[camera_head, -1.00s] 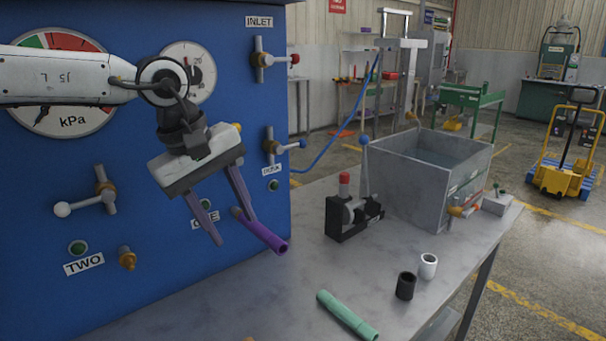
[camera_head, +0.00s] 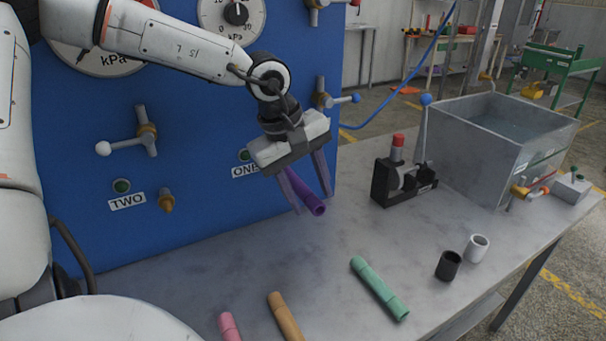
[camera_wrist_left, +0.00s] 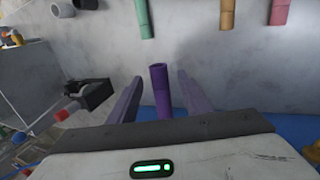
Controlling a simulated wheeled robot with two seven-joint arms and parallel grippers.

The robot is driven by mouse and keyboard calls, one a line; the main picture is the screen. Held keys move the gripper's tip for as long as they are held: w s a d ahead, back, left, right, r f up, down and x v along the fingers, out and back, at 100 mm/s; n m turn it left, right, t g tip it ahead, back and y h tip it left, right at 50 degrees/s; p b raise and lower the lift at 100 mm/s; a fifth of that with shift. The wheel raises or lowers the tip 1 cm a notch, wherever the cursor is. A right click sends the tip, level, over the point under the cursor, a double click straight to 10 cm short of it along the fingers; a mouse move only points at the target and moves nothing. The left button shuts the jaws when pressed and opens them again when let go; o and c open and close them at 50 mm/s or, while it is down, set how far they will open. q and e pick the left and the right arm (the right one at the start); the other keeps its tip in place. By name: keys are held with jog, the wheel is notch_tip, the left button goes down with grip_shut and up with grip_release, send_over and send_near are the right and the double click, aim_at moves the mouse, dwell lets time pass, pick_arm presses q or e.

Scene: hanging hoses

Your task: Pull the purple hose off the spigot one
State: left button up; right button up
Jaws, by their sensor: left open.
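The purple hose (camera_head: 308,196) sticks out from the blue panel (camera_head: 215,190) beside the label ONE, its free end toward me and down. The spigot under it is hidden behind my left gripper and the hose. My left gripper (camera_head: 313,209) is open, with one finger on each side of the hose. In the left wrist view the hose (camera_wrist_left: 160,92) stands between the two fingers, with a gap visible at its right and closer to the left finger. I cannot tell if it touches a finger. My right gripper is in no view.
A bare spigot (camera_head: 166,202) is by the label TWO. Green (camera_head: 379,288), orange (camera_head: 285,316) and pink (camera_head: 229,326) hoses lie on the table (camera_head: 330,290). A black clamp device (camera_head: 392,180), a black cup (camera_head: 448,265), a white cup (camera_head: 477,248) and a metal tank (camera_head: 470,150) stand right.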

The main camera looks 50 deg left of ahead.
pick_arm(q)
jog(key=shift+w+f, duration=0.25)
jog(key=shift+f, duration=0.35)
grip_shut()
jog(key=c, duration=0.9)
grip_release()
grip_shut()
jog(key=shift+s+d+b, duration=0.25)
jog(key=shift+d+b, duration=0.45)
jog(key=shift+d, duration=0.15)
dwell(0.4)
